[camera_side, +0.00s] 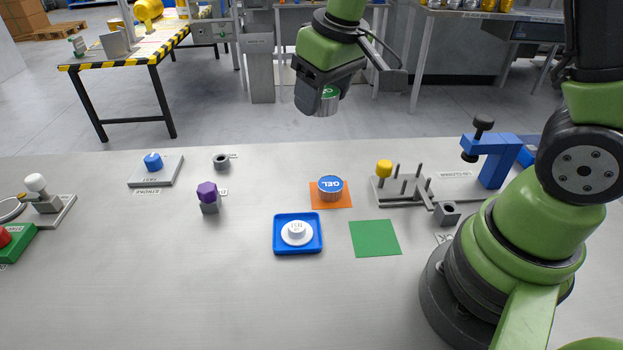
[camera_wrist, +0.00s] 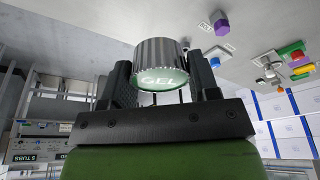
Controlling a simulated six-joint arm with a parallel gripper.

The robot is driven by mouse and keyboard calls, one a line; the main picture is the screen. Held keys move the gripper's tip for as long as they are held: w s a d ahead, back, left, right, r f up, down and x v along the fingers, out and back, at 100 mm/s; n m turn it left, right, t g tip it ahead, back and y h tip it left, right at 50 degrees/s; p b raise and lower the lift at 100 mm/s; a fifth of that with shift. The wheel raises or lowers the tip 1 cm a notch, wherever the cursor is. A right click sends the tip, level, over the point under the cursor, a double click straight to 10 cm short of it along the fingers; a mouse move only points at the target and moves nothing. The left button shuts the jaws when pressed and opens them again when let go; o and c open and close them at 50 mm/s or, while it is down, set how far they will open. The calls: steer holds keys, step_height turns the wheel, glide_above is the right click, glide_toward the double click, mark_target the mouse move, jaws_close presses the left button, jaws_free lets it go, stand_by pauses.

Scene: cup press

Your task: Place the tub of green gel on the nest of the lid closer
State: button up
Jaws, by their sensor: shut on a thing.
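My gripper (camera_side: 325,90) is raised well above the bench and is shut on the tub of green gel (camera_side: 329,96). In the wrist view, my gripper (camera_wrist: 162,72) has a finger on either side of the tub (camera_wrist: 162,55), a ribbed metal can with a green face reading GEL. A blue clamp-like device with a black knob (camera_side: 490,155) stands at the right of the bench. I cannot tell for sure that it is the lid closer, nor make out its nest.
A blue-topped gel tub (camera_side: 330,186) sits on an orange mat. A green mat (camera_side: 375,238) is bare. A blue tray (camera_side: 298,248) holds a white piece. A grey rack with pegs (camera_side: 403,187) stands left of the blue device.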

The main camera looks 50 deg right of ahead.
steer(key=shift+s+d+f, duration=0.1)
steer(key=shift+s+d, duration=0.2)
steer(key=shift+s, duration=0.05)
step_height(320, 180, down, 3)
steer(key=s, duration=0.3)
steer(key=m+g+h, duration=0.1)
steer(key=m+h, duration=0.1)
steer(key=m, duration=0.7)
glide_above(410, 185)
step_height(410, 185, down, 12)
steer(key=shift+f, duration=0.7)
